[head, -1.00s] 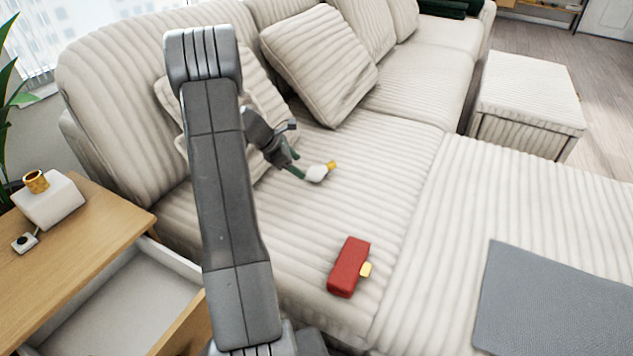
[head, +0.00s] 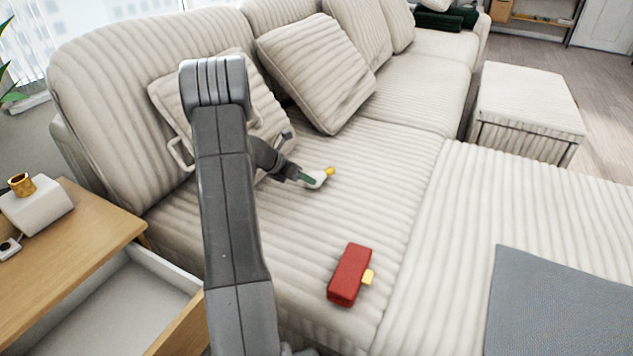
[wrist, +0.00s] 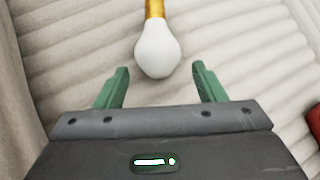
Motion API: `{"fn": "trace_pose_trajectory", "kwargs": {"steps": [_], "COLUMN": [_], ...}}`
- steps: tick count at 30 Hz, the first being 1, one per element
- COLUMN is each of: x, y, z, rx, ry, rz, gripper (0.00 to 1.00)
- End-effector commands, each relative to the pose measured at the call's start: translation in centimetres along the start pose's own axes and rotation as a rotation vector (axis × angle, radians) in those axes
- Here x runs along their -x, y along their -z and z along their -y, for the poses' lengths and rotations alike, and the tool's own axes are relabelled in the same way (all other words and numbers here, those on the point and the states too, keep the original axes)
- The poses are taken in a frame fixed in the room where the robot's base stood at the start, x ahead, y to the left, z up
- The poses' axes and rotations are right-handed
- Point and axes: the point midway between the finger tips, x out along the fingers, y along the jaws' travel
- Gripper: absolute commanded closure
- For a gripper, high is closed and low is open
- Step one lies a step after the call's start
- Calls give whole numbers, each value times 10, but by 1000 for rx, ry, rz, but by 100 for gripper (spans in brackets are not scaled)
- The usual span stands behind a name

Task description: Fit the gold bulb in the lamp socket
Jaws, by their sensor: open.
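The bulb (head: 330,172) has a white glass and a gold base and lies on the sofa seat. In the wrist view the bulb (wrist: 157,48) lies with its glass toward me and its gold base pointing away. My gripper (wrist: 160,70) is open, its green fingers spread at either side of the glass's near end, with clear gaps at both sides. In the head view my gripper (head: 312,181) is at the bulb, low over the seat. The lamp's gold socket (head: 20,184) sits on a white block (head: 38,205) on the wooden side table at the left.
A red block with a yellow tab (head: 350,275) lies on the seat nearer me. Cushions (head: 318,72) lean behind my arm. The side table's drawer (head: 122,310) is open. A grey mat (head: 560,305) lies at the right. The seat right of the bulb is clear.

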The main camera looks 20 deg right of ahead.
Motion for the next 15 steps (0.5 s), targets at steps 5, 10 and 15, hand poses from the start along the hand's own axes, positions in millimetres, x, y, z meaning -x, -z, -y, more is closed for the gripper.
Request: {"fn": "trace_pose_trajectory", "kwargs": {"steps": [5,10,15], "x": [-21,-46,-51], "y": [0,-2,-4], "z": [-2,-3,-3], "rx": [-2,-1,0], "ry": [1,1,0], "rz": [0,0,0], "gripper": [36,36,36]}}
